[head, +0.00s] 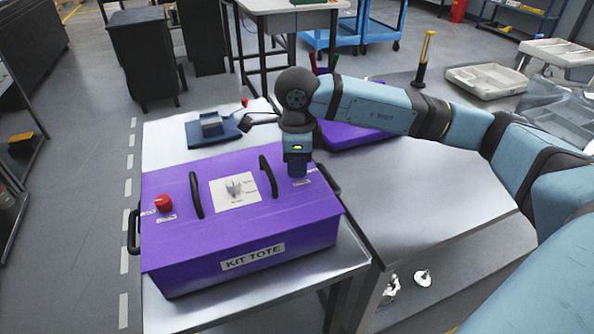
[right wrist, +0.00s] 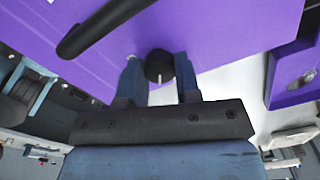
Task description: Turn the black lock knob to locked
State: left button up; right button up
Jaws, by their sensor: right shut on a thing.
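The black lock knob (right wrist: 159,67) is round with a white pointer line, and sits on the purple kit tote (head: 240,232). In the right wrist view its line points towards my gripper's palm. My right gripper (right wrist: 159,75) has a finger on each side of the knob and is shut on it. In the head view my right gripper (head: 298,177) points down at the right part of the tote's top, and it hides the knob there. The knob's label is mostly covered. My left gripper is not in view.
The tote carries a red button (head: 163,203), a pale dial plate (head: 235,192) and two upright black handles (head: 196,195) (head: 268,177). It stands on a metal table (head: 165,152). A blue fixture (head: 212,130) and another purple box (head: 355,134) lie behind it.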

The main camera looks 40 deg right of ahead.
jog(key=n+b, duration=0.3)
jog(key=n, duration=0.1)
jog(key=shift+f, duration=0.15)
jog(key=shift+n+b, duration=0.7)
jog(key=shift+n, duration=0.5)
jog(key=o, duration=0.9)
jog(key=shift+o, duration=0.2)
jog(key=shift+r, duration=0.25)
notch_tip(320, 180, up, 14)
jog(key=p, duration=0.2)
jog(key=shift+f, duration=0.2)
